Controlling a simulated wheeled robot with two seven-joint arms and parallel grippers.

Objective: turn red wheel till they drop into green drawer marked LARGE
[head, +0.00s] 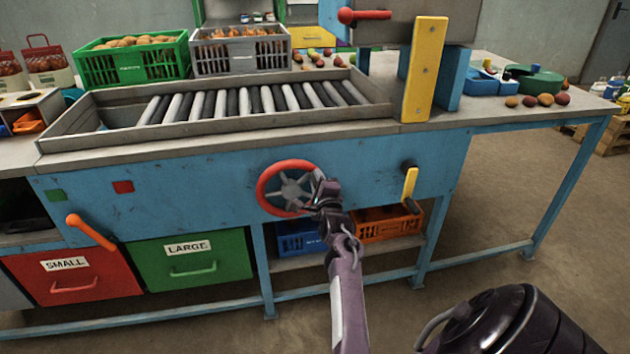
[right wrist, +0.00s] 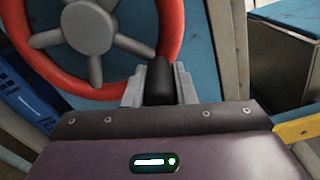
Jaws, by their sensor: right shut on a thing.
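The red wheel (head: 262,192) with grey spokes is on the front of the blue bench, and its rim fills the upper left of the right wrist view (right wrist: 171,30). My right gripper (head: 314,193) is at the wheel's right side. In the right wrist view its two fingers are shut on the wheel's black knob (right wrist: 159,82). The green drawer (head: 215,283) marked LARGE is shut, below and left of the wheel. The roller bed (head: 130,145) above looks empty. My left gripper is out of view.
A red drawer (head: 80,287) marked SMALL is left of the green one, under an orange lever (head: 90,232). A yellow-handled crank (head: 410,184) is right of the wheel. Blue (head: 298,240) and orange (head: 385,227) crates sit below. Full green (head: 125,68) and grey (head: 240,55) crates stand behind.

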